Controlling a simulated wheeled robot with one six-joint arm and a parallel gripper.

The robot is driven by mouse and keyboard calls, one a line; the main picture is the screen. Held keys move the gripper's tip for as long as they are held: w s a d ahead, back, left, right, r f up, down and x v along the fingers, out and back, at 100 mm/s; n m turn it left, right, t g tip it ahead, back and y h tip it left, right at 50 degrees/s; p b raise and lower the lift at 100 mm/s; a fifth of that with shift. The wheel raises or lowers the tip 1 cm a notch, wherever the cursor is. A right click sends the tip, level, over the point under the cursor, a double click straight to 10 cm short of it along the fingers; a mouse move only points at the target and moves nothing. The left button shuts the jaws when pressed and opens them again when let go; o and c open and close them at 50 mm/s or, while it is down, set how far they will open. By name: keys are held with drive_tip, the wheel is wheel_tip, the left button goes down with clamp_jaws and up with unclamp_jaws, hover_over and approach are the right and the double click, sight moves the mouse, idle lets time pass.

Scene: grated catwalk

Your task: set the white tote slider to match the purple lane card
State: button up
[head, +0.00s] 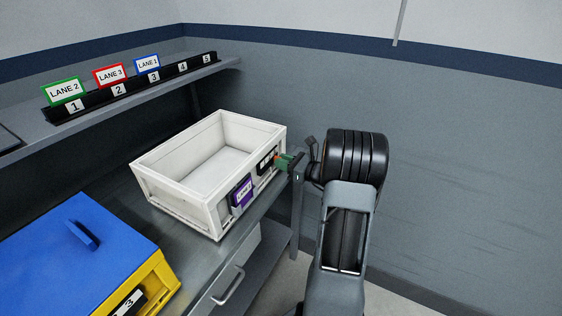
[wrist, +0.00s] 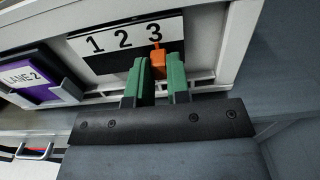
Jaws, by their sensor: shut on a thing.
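The white tote (head: 170,200) stands on the grey bench, open at the top and empty. On its front is a purple lane card (head: 242,193), which reads LANE 2 in the wrist view (wrist: 35,88). To the card's right is a scale plate (wrist: 88,59) marked 1, 2, 3. The orange slider (wrist: 158,64) stands below the 3. My gripper (wrist: 159,76) has its green fingers on both sides of the slider and is shut on it. In the head view my gripper (head: 284,161) reaches the tote's front from the right.
A yellow tote (head: 158,283) with a blue lid (head: 70,250) sits at the lower left. A shelf above holds a black numbered rack (head: 133,88) with green, red and blue lane cards. A drawer handle (head: 229,287) juts from the bench front.

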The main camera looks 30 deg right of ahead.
drive_tip(key=shift+s+a, duration=0.35)
drive_tip(key=shift+a, duration=0.3)
drive_tip(key=shift+s+a, duration=0.35)
drive_tip(key=shift+a, duration=0.3)
idle(0.4)
drive_tip(key=o, duration=0.6)
drive_tip(key=shift+c, duration=0.2)
drive_tip(key=shift+s+d, duration=0.1)
drive_tip(key=v, duration=0.6)
drive_tip(key=shift+s+p, duration=0.35)
drive_tip(key=shift+d, duration=0.15)
